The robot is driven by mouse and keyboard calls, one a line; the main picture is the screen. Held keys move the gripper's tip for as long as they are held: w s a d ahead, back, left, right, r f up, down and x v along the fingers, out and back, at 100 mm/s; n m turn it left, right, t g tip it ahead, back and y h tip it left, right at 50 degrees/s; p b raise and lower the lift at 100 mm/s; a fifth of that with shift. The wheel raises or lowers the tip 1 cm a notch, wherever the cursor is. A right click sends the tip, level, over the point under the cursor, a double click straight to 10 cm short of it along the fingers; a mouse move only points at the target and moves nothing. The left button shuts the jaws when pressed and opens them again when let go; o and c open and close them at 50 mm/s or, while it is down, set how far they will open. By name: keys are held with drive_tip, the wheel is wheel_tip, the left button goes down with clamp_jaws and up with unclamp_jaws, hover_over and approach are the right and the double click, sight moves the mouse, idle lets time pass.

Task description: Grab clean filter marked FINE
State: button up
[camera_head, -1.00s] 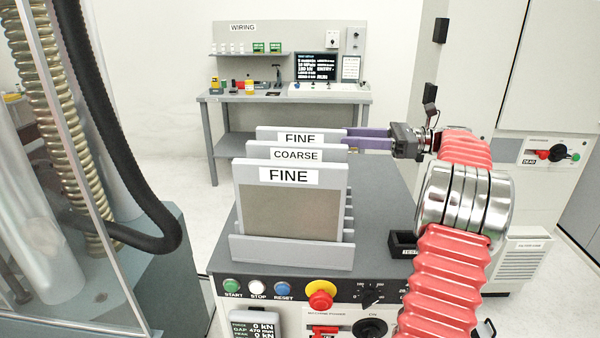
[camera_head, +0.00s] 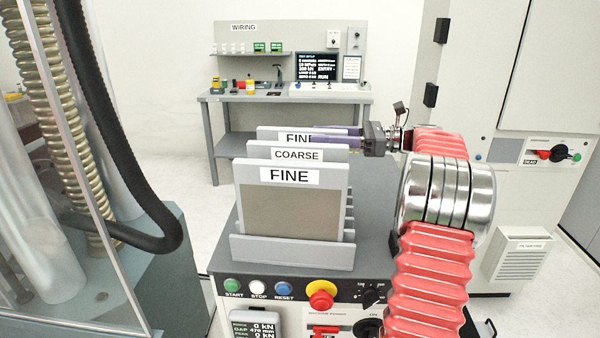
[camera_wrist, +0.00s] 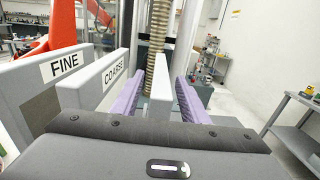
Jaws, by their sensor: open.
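Three filter plates stand upright in a rack (camera_head: 290,250) on the machine top. The front one (camera_head: 292,210) is labelled FINE and shows a grey-brown mesh. The middle one (camera_head: 255,150) is labelled COARSE. The rear one (camera_head: 268,133) is also labelled FINE; its face is mostly hidden, so I cannot tell if it is clean. My gripper (camera_head: 335,137) reaches in from the right, its purple fingers at the rear plate's right end, partly covering its label. In the wrist view my gripper (camera_wrist: 160,88) is open, with the rear plate (camera_wrist: 160,98) edge-on between the fingers and a visible gap at the right.
The COARSE plate (camera_wrist: 90,85) stands close beside the left finger. Buttons and a red-yellow emergency stop (camera_head: 320,293) are on the panel in front. A grey bench (camera_head: 290,97) stands behind. A clear guard and black hose (camera_head: 135,190) are at the left.

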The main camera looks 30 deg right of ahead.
drive_tip(key=x, duration=0.3)
drive_tip(key=shift+w, duration=0.1)
idle(0.4)
clamp_jaws()
idle(0.5)
